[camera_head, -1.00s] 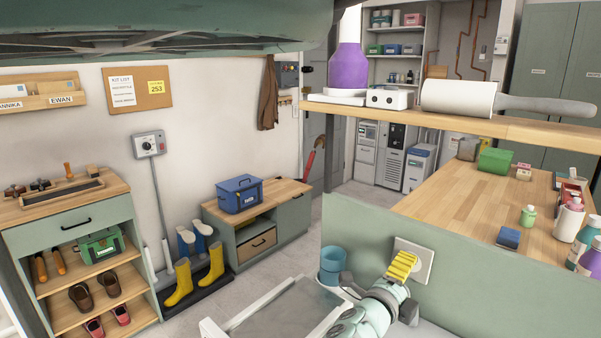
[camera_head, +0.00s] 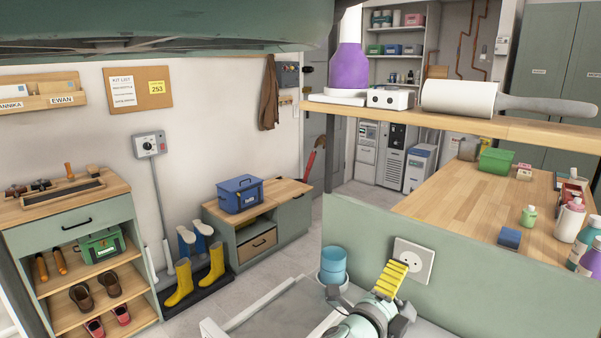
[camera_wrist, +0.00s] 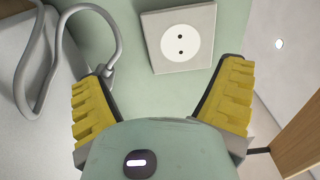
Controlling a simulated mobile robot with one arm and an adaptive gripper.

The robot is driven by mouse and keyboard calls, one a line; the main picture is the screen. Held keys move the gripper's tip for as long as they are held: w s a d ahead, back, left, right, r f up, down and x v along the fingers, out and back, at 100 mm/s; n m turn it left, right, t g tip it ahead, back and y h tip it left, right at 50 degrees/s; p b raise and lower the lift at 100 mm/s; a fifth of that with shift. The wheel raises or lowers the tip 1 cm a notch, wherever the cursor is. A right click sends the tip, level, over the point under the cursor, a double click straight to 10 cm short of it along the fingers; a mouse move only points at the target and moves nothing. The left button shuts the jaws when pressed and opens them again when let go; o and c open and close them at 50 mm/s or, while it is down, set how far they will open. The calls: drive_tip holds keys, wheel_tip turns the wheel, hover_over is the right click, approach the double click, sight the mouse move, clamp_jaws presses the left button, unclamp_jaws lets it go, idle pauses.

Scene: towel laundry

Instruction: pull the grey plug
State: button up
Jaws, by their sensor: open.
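The white wall socket (camera_head: 413,260) is on the green panel; its two holes show bare, with no plug in them. It also shows in the wrist view (camera_wrist: 180,36), beyond and between the fingers. A grey cable (camera_wrist: 112,28) loops at the upper left of the wrist view. Its end, seemingly the grey plug (camera_wrist: 106,71), is beside the left finger and partly hidden by it; I cannot tell whether they touch. My gripper (camera_wrist: 163,85) is open with yellow-padded fingers and nothing between them. In the head view my gripper (camera_head: 392,275) is just left of and below the socket.
A blue container (camera_head: 333,263) stands left of my gripper. The wooden worktop (camera_head: 450,205) with bottles is behind the green panel. A wooden shelf (camera_head: 470,124) crosses above. Yellow boots (camera_head: 180,283) and a low cabinet stand further left.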

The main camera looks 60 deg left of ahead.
drive_tip(key=v, duration=0.7)
drive_tip(key=shift+s, duration=0.25)
